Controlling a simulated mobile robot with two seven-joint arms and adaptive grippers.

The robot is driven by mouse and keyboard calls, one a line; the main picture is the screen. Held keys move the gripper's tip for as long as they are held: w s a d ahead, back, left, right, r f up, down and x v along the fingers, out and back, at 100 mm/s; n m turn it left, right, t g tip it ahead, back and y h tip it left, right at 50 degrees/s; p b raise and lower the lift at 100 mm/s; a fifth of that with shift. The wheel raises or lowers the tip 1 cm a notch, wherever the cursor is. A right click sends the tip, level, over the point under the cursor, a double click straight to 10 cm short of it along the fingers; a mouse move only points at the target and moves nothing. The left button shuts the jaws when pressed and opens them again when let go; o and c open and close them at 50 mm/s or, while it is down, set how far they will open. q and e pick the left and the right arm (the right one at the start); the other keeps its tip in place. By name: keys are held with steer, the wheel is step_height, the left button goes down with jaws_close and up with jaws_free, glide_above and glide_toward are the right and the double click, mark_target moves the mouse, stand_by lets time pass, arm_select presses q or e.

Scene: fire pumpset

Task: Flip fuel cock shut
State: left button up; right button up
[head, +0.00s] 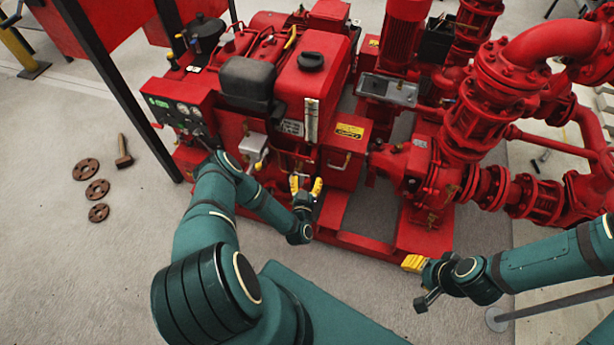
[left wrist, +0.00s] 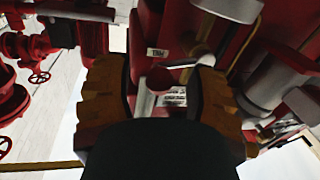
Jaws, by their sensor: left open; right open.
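My left gripper (head: 306,186) is open in front of the red engine's near side, below the fuel tank (head: 312,80). Its yellow fingertips point towards the machine. In the left wrist view the open fingers (left wrist: 160,92) frame a dark round end and a white label, with nothing clearly held. I cannot pick out the fuel cock for certain. My right gripper (head: 417,279) is open and empty, low on the right by the red base frame.
Red pump pipes and valves (head: 490,100) fill the right. A gauge panel (head: 178,107) is at the engine's left. A black post (head: 115,90) stands left of it.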

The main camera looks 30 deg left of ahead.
arm_select(q)
steer(key=shift+o, duration=0.2)
jaws_close()
steer(key=shift+d+f+m, duration=0.15)
steer(key=shift+f+m, duration=0.1)
steer(key=shift+m, duration=0.45)
steer(key=shift+f+m+t, duration=0.3)
steer(key=shift+f+m, duration=0.15)
steer(key=shift+m, duration=0.45)
steer(key=shift+c, duration=0.2)
jaws_free()
